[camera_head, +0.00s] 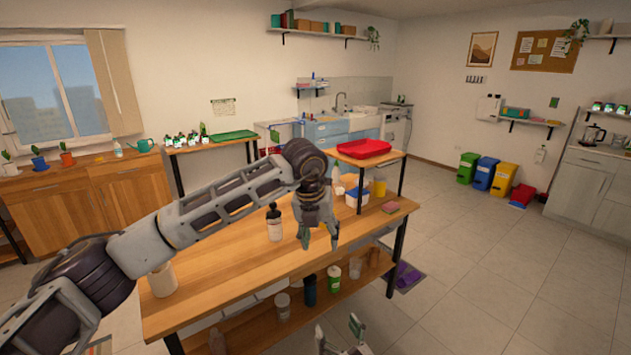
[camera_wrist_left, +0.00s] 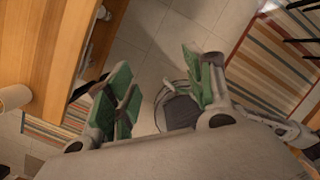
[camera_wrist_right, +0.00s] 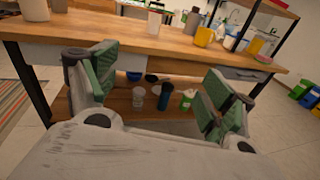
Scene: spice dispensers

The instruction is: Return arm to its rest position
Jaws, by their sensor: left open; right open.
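My left gripper (camera_head: 319,238) hangs at the end of my left arm, which reaches in from the left in the head view, over the front edge of the wooden table (camera_head: 225,270). Its green-padded fingers are apart and empty in the left wrist view (camera_wrist_left: 160,85), with floor visible between them. My right gripper (camera_head: 338,335) is low at the bottom edge of the head view, in front of the table. In the right wrist view (camera_wrist_right: 160,82) its fingers are apart and empty, facing the table's lower shelf.
A dark-capped bottle (camera_head: 275,225) and a white cylinder (camera_head: 162,280) stand on the tabletop. A red tray (camera_head: 363,148) sits on a raised shelf at the table's right. A blue bottle (camera_wrist_right: 164,96) and a green container (camera_wrist_right: 187,99) stand on the lower shelf.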

